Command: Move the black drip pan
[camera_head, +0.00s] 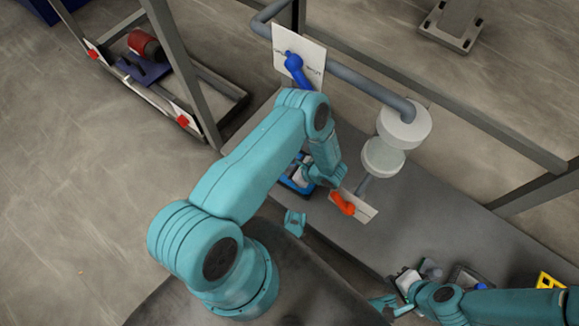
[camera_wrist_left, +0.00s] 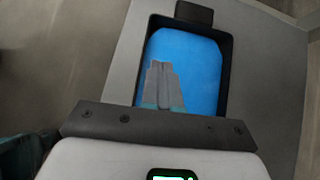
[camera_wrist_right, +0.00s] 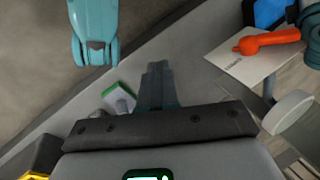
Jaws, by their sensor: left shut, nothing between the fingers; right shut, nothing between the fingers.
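The black drip pan shows best in the left wrist view (camera_wrist_left: 228,75): a dark rounded rectangle with a bright blue inside and a dark tab at its far end. In the head view the pan (camera_head: 293,187) is partly hidden behind my left arm. My left gripper (camera_wrist_left: 161,66) is shut and empty, its fingertips seen over the blue inside; I cannot tell whether they touch it. My right gripper (camera_head: 378,302) is shut and empty near the bench's front edge, well apart from the pan. Its closed fingers also show in the right wrist view (camera_wrist_right: 156,68).
An orange-handled valve (camera_head: 343,203) on a white plate stands close right of the pan. A blue-handled valve (camera_head: 296,65) and grey pipe are behind it. Small items and a yellow-black block (camera_head: 549,282) lie near my right arm.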

